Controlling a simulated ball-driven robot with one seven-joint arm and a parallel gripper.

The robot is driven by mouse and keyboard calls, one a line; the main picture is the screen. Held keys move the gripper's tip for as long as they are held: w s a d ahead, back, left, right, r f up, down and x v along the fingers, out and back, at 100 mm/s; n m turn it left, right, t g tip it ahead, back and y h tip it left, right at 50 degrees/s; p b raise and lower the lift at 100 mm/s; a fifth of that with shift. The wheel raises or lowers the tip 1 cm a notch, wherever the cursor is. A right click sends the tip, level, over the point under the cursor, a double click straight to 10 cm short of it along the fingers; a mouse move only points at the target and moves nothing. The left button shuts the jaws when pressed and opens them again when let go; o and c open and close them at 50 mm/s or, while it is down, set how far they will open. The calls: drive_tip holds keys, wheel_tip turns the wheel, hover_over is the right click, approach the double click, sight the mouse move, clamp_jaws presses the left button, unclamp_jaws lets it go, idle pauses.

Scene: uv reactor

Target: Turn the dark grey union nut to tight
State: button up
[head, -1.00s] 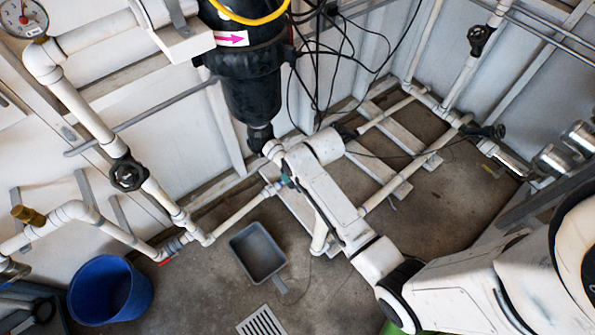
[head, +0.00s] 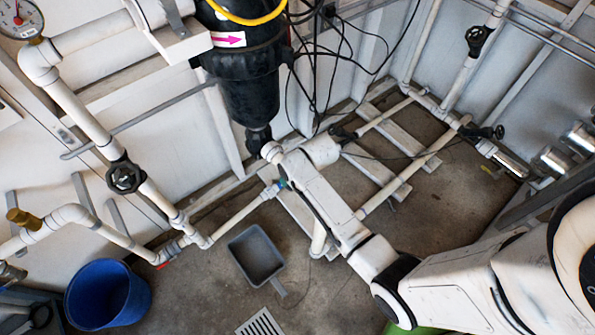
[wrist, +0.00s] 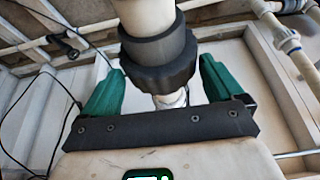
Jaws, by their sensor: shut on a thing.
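The dark grey union nut (wrist: 161,66) is a thick ribbed ring around a white pipe (wrist: 146,16), seen in the upper middle of the wrist view. My gripper (wrist: 164,74) has its green fingers on either side of the nut and is shut on it. The dark palm bar lies below the nut, near the fingers' bases. In the head view the nut is hidden by my arm. A small green piece of my gripper (head: 281,184) shows beside the arm at the end of a white pipe. I cannot tell from the nut's face how tight it is.
A black filter housing (head: 250,85) hangs just above my arm, with loose black cables (head: 320,70) beside it. A grey tray (head: 256,256) and a blue bucket (head: 107,295) stand on the floor. White pipes with a black-handled valve (head: 125,177) run at left.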

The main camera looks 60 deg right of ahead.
drive_tip(key=shift+d+r, duration=0.1)
drive_tip(key=shift+s+d+t+y+p, duration=0.1)
drive_tip(key=shift+d+t+y+p, duration=0.25)
drive_tip(key=shift+y+p, duration=0.5)
drive_tip(key=shift+s+d+f+m+t+y, duration=0.15)
drive_tip(key=shift+d+m+t+y, duration=0.1)
drive_tip(key=shift+y, duration=0.4)
drive_tip(key=shift+w+d+f+m+t+y, duration=0.1)
drive_tip(key=shift+d+m+t+y, duration=0.15)
drive_tip(key=shift+y, duration=0.35)
drive_tip(key=y+b, duration=0.1)
drive_tip(key=f+y+b, duration=0.1)
drive_tip(key=d+t+y+b, duration=0.1)
drive_tip(key=shift+s+d+f+m+y, duration=0.1)
drive_tip(key=shift+s+f+m+y, duration=0.1)
drive_tip(key=shift+s+m+y, duration=0.15)
drive_tip(key=shift+d+f+m+t+y+b, duration=0.15)
drive_tip(key=shift+m+t+y+b, duration=0.1)
drive_tip(key=shift+y+b, duration=0.45)
drive_tip(key=shift+d+f+m+t+y+b, duration=0.1)
drive_tip(key=shift+t+y+b, duration=0.2)
drive_tip(key=shift+b, duration=0.55)
drive_tip(key=shift+a, duration=0.1)
drive_tip(key=o, duration=0.7)
